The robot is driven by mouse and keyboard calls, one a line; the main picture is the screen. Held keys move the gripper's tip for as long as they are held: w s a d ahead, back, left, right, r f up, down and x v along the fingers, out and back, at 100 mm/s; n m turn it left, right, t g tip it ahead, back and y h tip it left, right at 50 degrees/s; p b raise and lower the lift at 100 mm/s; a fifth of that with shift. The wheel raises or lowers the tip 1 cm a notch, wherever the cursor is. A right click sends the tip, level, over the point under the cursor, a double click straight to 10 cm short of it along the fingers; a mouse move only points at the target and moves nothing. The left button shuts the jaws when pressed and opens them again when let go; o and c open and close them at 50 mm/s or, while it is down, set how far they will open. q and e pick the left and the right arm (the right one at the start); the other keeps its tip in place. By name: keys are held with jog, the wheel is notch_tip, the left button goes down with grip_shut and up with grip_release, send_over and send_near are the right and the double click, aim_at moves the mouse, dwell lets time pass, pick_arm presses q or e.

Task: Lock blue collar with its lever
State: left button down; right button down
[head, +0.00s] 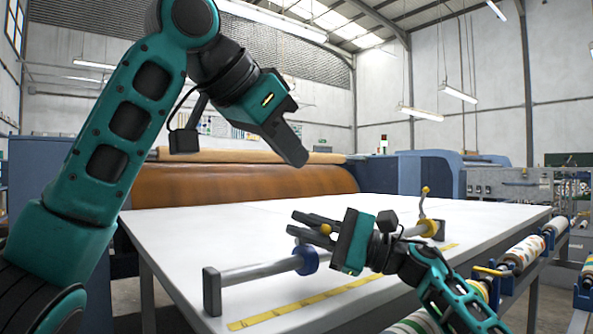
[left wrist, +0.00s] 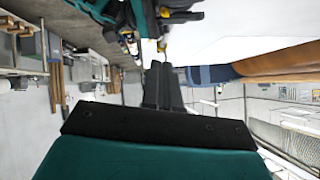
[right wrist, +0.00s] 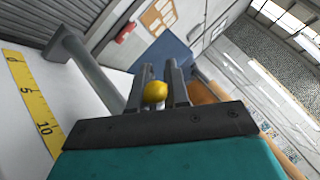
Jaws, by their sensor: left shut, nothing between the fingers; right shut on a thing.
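A metal bar (head: 250,272) lies across the white table between two dark end posts. The blue collar (head: 307,260) sits around the bar left of its middle. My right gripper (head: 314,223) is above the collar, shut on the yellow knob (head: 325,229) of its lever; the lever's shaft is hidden. In the right wrist view the knob (right wrist: 155,92) shows between the two fingers. My left gripper (head: 297,155) is shut and empty, raised high over the far part of the table; its fingers (left wrist: 160,75) are together in the left wrist view.
A yellow collar (head: 432,228) with an upright knobbed lever (head: 424,198) sits near the bar's right end post (head: 440,230). A yellow ruler strip (head: 330,295) lies in front of the bar. A big brown roller (head: 230,185) is behind the table (head: 200,225). The table's left part is clear.

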pick_arm(q)
send_over(327, 227)
jog(key=s+a, duration=0.1)
jog(key=s, duration=0.1)
notch_tip(327, 227, down, 6)
jog(key=f, duration=0.3)
jog(key=shift+w+a, duration=0.25)
jog(key=shift+w, duration=0.1)
pick_arm(e)
jog(key=shift+f, duration=0.1)
pick_arm(q)
jog(key=shift+s+f, duration=0.1)
jog(key=shift+f, duration=0.65)
pick_arm(e)
jog(key=shift+s, duration=0.15)
jog(key=c, duration=1.2)
grip_release()
jog(key=shift+r, duration=0.25)
pick_arm(q)
jog(key=shift+t, duration=0.3)
jog(key=shift+r, duration=0.1)
